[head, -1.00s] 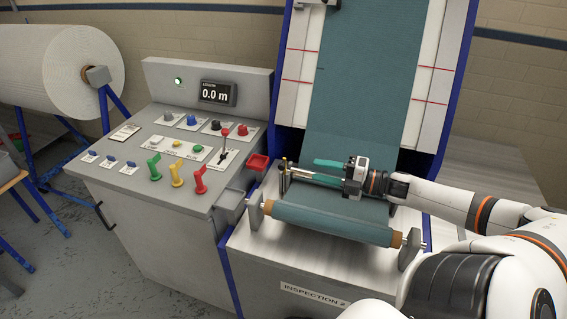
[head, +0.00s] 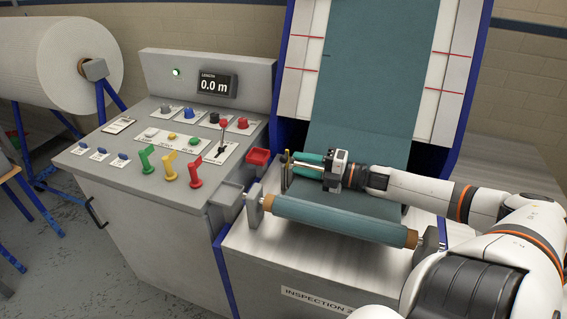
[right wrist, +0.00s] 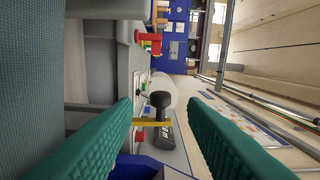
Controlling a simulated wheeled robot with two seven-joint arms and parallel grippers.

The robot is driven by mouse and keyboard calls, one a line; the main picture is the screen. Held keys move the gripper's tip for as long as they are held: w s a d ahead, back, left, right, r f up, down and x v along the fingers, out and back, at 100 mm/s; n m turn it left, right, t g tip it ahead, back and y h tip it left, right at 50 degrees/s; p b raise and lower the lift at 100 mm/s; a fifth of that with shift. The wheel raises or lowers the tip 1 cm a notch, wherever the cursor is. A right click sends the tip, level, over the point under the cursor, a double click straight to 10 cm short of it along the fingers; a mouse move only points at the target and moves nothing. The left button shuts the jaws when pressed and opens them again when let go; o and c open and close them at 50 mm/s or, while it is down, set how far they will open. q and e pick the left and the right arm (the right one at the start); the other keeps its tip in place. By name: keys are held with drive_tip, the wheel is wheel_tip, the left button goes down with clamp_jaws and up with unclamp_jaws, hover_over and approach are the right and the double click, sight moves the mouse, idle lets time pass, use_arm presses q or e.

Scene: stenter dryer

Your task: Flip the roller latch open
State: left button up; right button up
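The roller latch appears to be the upright brass-coloured piece (head: 287,168) by the left end of the teal fabric roller (head: 335,217). In the right wrist view it seems to be the thin yellow bar (right wrist: 152,124) between the fingertips. My right gripper (head: 299,164) comes in from the right above the roller, its teal fingers pointing at the latch. The fingers also show wide apart in the right wrist view (right wrist: 160,112), with nothing clamped. I cannot tell whether a finger touches the latch. My left gripper is out of view.
The control console (head: 130,180) with coloured handles and knobs stands to the left. The sloped fabric panel (head: 370,80) rises behind the roller. A large white roll (head: 55,70) stands far left.

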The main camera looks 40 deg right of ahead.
sight(283, 160)
drive_tip(key=shift+b+x, duration=0.55)
drive_tip(key=shift+x, duration=2.3)
